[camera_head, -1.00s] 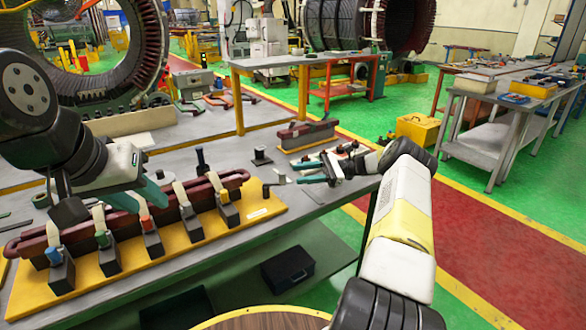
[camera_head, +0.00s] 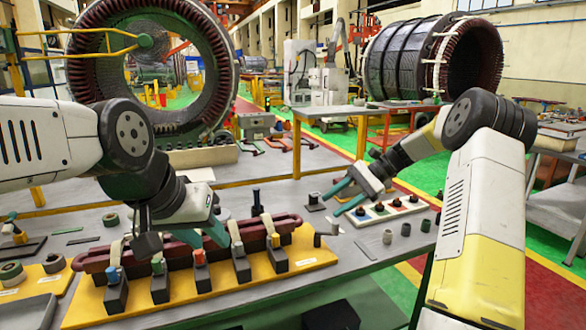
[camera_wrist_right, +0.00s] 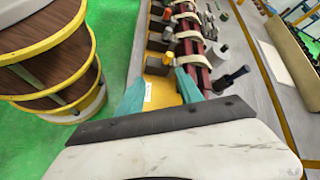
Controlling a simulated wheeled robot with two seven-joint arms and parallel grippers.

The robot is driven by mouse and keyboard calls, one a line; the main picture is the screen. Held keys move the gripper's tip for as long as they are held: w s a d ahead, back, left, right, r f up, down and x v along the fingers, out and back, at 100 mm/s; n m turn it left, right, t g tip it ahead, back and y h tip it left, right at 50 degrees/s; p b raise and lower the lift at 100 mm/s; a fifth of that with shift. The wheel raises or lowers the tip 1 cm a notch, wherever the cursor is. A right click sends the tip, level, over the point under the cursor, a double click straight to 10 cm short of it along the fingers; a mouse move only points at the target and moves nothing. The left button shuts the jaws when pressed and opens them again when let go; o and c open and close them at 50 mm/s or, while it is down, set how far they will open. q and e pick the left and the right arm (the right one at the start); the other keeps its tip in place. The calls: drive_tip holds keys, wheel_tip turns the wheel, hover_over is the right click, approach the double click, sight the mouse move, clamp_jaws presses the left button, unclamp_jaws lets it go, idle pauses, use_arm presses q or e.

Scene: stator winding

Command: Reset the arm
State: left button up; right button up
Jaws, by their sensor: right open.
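My left gripper (camera_head: 202,234) hangs over the left half of a long dark-red coil (camera_head: 290,224) held in a row of grey clamp blocks on a yellow base plate (camera_head: 318,256). Its teal fingers look apart, with nothing seen between them; the tips are partly hidden against the coil. My right gripper (camera_head: 342,198) is open and empty above the grey table, right of the coil's far end and beside a white strip of coloured pieces (camera_head: 394,210). In the right wrist view its two teal fingers (camera_wrist_right: 160,92) are spread, with the yellow plate and coil beyond them.
Small dark cylinders (camera_head: 388,237) stand on the table (camera_head: 352,270) near its right edge. Round rings (camera_head: 54,262) sit on a yellow plate at left. A large stator ring (camera_head: 222,62) stands behind. Red floor lies right of the table.

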drive_tip(key=s+a+r+n+t+h, duration=0.1)
drive_tip(key=s+r+n+t+h, duration=0.15)
drive_tip(key=s+r, duration=0.4)
drive_tip(key=s+a+r+n+t+h, duration=0.1)
drive_tip(key=s+r+n+h, duration=0.25)
drive_tip(key=s, duration=0.65)
drive_tip(key=s+d+n+t+h, duration=0.2)
drive_tip(key=s+d+n+t, duration=0.1)
drive_tip(key=s, duration=1)
drive_tip(key=shift+f+n+t+h, duration=0.3)
drive_tip(key=shift+f+n+t, duration=0.1)
drive_tip(key=shift+t, duration=0.45)
drive_tip(key=shift+w+d, duration=0.1)
drive_tip(key=shift+w, duration=0.05)
